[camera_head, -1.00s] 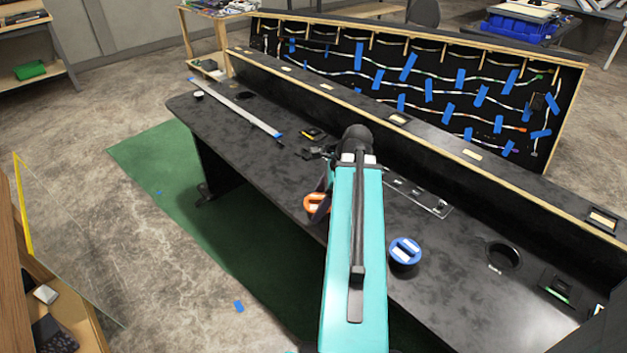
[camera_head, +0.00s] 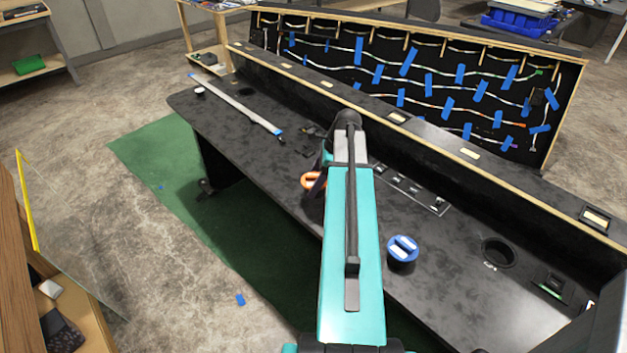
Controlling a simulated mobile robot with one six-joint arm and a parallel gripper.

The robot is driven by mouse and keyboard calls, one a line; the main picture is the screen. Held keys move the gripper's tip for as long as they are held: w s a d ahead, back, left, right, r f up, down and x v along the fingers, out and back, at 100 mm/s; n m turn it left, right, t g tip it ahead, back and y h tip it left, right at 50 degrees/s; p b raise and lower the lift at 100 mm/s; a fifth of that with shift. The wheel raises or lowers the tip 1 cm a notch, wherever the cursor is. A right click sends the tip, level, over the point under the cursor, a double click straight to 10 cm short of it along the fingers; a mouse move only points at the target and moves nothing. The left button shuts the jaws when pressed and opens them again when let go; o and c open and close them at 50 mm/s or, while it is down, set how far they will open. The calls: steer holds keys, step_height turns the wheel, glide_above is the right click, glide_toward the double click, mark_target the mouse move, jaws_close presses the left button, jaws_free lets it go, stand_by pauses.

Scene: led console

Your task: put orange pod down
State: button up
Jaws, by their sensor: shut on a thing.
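The orange pod (camera_head: 311,181) shows just left of my teal arm in the head view, over the black desk top (camera_head: 235,135). Its right part is hidden behind my dark gripper (camera_head: 320,181). My gripper is shut on the orange pod, though the arm covers most of the jaws. I cannot tell whether the pod touches the desk or hangs a little above it.
A blue pod (camera_head: 403,249) stands on the desk right of my arm. Further right is a round hole (camera_head: 498,253). A long light strip (camera_head: 236,104) lies at the far left. A raised black ledge (camera_head: 440,150) runs along the back.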

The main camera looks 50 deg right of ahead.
mark_target(314, 173)
steer(key=shift+w+d+f+p, duration=0.15)
steer(key=shift+w+d+p, duration=0.2)
steer(key=shift+w+d, duration=0.95)
steer(key=shift+a, duration=0.15)
steer(key=shift+f+p, duration=0.65)
steer(key=shift+f, duration=1.1)
steer(key=shift+f, duration=0.15)
steer(key=o, duration=1)
steer(key=shift+c, duration=0.2)
steer(key=shift+r, duration=0.2)
steer(key=b+v, duration=0.3)
steer(key=v, duration=0.9)
